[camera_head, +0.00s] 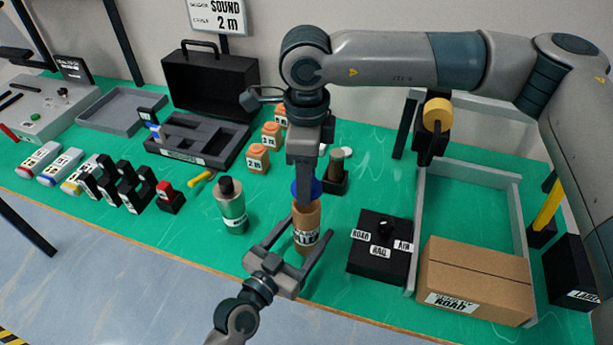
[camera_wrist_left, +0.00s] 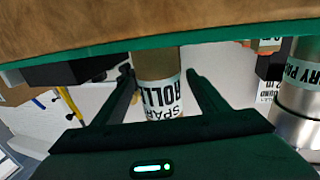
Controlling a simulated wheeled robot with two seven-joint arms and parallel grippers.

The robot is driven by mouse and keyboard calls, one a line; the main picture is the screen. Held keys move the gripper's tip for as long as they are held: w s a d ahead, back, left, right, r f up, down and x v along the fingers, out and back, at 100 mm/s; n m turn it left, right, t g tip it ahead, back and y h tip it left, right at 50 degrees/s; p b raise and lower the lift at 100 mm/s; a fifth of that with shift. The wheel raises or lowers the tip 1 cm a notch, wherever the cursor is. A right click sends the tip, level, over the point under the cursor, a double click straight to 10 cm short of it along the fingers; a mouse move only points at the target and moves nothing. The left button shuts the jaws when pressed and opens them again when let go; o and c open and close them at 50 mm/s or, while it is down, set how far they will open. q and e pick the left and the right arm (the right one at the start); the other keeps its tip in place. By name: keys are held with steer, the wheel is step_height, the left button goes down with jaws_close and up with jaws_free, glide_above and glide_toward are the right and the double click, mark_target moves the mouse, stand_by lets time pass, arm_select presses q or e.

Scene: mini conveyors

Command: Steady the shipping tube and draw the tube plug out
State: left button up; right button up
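The shipping tube (camera_head: 307,222) is a brown upright cylinder with a white printed label, standing near the table's front edge. It also shows in the left wrist view (camera_wrist_left: 160,95). The blue tube plug (camera_head: 317,187) is at its top, partly hidden by my right gripper. My left gripper (camera_head: 304,243) is open, with one finger on each side of the tube; the left wrist view (camera_wrist_left: 160,78) shows gaps beside it. My right gripper (camera_head: 306,203) points down at the plug. Its fingers overlap in this view, so I cannot tell whether they are closed on it.
A green-labelled bottle (camera_head: 232,207) stands left of the tube. A black box with word labels (camera_head: 378,262) is at right, beside a cardboard box (camera_head: 476,281) in a grey tray (camera_head: 470,171).

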arm_select(q)
steer(key=shift+s+r, duration=0.1)
steer(key=shift+r, duration=0.05)
steer(key=v, duration=1.1)
steer(key=shift+s+a, duration=0.25)
steer(key=shift+s, duration=0.05)
stand_by(0.4)
